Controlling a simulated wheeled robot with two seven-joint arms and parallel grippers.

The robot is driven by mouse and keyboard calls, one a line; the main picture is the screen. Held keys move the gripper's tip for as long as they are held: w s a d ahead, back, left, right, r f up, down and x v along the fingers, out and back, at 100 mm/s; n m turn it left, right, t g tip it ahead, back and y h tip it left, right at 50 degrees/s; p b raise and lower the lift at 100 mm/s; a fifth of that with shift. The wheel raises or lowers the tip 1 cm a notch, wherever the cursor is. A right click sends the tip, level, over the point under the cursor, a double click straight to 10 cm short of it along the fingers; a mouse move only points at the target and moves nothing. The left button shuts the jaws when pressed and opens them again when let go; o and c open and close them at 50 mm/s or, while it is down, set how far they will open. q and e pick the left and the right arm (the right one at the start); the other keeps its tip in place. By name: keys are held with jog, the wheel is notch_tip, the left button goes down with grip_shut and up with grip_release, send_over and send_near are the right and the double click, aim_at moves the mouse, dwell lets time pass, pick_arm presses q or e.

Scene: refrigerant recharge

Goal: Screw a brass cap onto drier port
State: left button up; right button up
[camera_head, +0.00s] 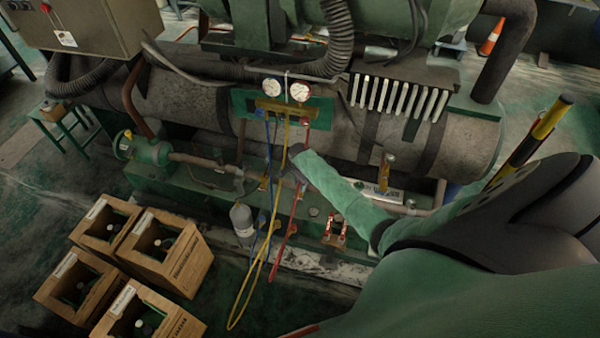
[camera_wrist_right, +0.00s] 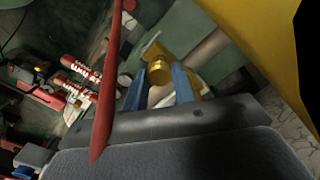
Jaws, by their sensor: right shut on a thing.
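My right gripper (camera_head: 296,151) reaches in from the right in the head view and is among the hanging hoses below the gauge manifold. In the right wrist view its blue fingers (camera_wrist_right: 160,84) are shut on a round brass cap (camera_wrist_right: 159,70) between their tips. The cap is too small and covered to make out in the head view. A pale pipe (camera_wrist_right: 204,47) lies behind the cap in the wrist view. I cannot make out the drier port for sure, nor whether the cap touches it. My left gripper is not in view.
A yellow hose (camera_head: 246,295), a red hose (camera_head: 289,227) and a blue hose hang close around the gripper. The red hose (camera_wrist_right: 108,80) crosses the wrist view. Several wooden crates (camera_head: 170,252) stand at lower left. Red-handled valves (camera_head: 335,230) are right of the hoses.

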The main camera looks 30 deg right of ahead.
jog(key=shift+s, duration=0.1)
jog(key=shift+m+p, duration=0.3)
jog(key=shift+p, duration=0.1)
jog(key=shift+a+m+p, duration=0.1)
jog(key=shift+m+p, duration=0.75)
jog(key=shift+m, duration=0.25)
jog(key=shift+f+m, duration=0.1)
jog(key=shift+m, duration=0.2)
jog(key=shift+m, duration=1)
jog(key=o, duration=1)
